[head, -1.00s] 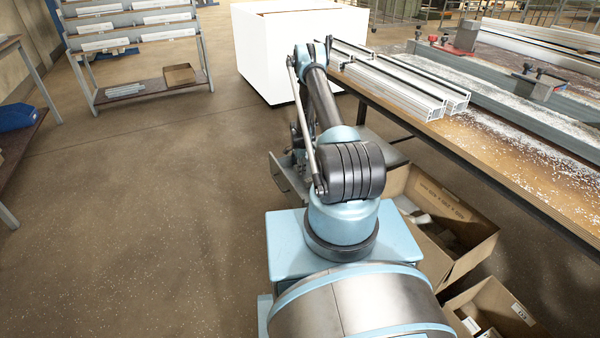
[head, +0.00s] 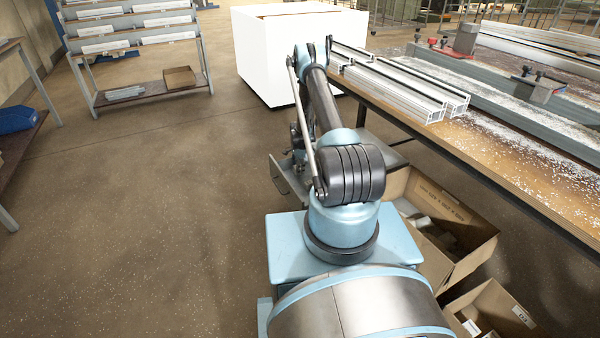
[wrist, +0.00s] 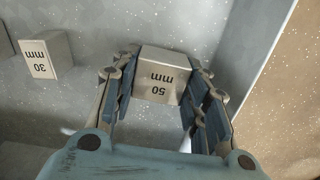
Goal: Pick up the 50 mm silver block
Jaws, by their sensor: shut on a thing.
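The 50 mm silver block (wrist: 163,75) is in the middle of the wrist view, its printed label upside down. My gripper (wrist: 160,88) has one finger on each side of the block and is shut on it. Whether the block touches the grey surface beneath it I cannot tell. In the head view my arm hides the block and the gripper's fingers.
A 30 mm silver block (wrist: 46,55) stands to the left in the wrist view. White profiles (head: 400,85) lie on the wooden bench (head: 480,150), right of my arm. A white box (head: 285,50) stands behind. Cardboard boxes (head: 450,215) sit under the bench.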

